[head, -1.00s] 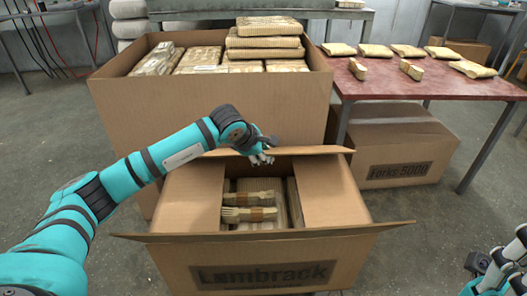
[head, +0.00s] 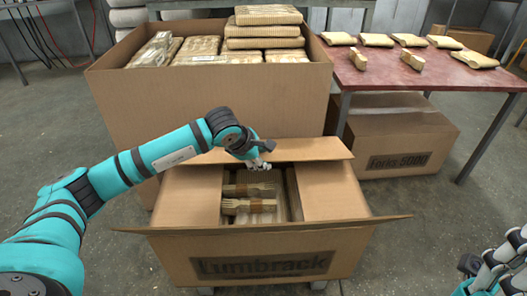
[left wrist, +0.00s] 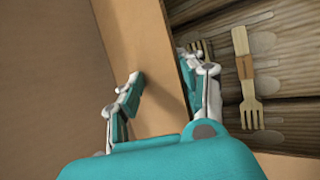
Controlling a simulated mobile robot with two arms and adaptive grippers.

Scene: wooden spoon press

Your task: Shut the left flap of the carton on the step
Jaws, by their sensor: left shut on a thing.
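The carton marked Lumbrack (head: 175,255) stands low in front of me. Two side panels, left (head: 187,195) and right (head: 330,190), lie folded in. The near flap (head: 375,222) sticks outward. The far flap (head: 310,148) leans inward over the back of the opening. My left gripper (head: 262,163) is at this flap's free edge. In the left wrist view the flap (left wrist: 135,40) passes between its fingers (left wrist: 165,92), which are shut on it. My right gripper (head: 490,275) shows partly at the lower right; its jaws are unclear. The step is mostly hidden.
Bundled wooden forks (head: 248,206) lie inside the carton. A large open carton (head: 120,120) filled with packs stands right behind. A red table (head: 440,80) with packs is at the right, with a closed carton (head: 385,130) beneath.

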